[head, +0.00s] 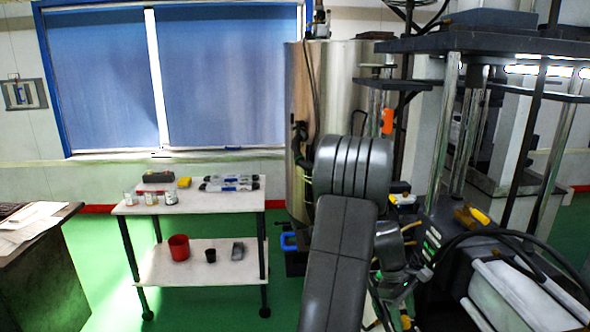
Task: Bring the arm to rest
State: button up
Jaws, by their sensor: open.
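My arm rises through the middle of the head view, with its thick dark grey links in front of the steel tank. My gripper (391,311) is low in the view, just right of the arm's lower link and in front of the press machine. It is small and partly hidden by my own arm. It looks open, and I see nothing held in it.
A white two-tier cart (225,204) stands at left, with cups, a yellow item and tools on top. A red cup (179,247) and a dark cup (211,255) are below. The steel tank (335,90) and press machine (444,140) are close by. Green floor is open around the cart.

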jog(key=shift+f+n, duration=0.1)
jog(key=shift+n, duration=0.5)
jog(key=shift+v, duration=1.85)
jog(key=shift+s+t, duration=0.1)
jog(key=shift+t, duration=0.2)
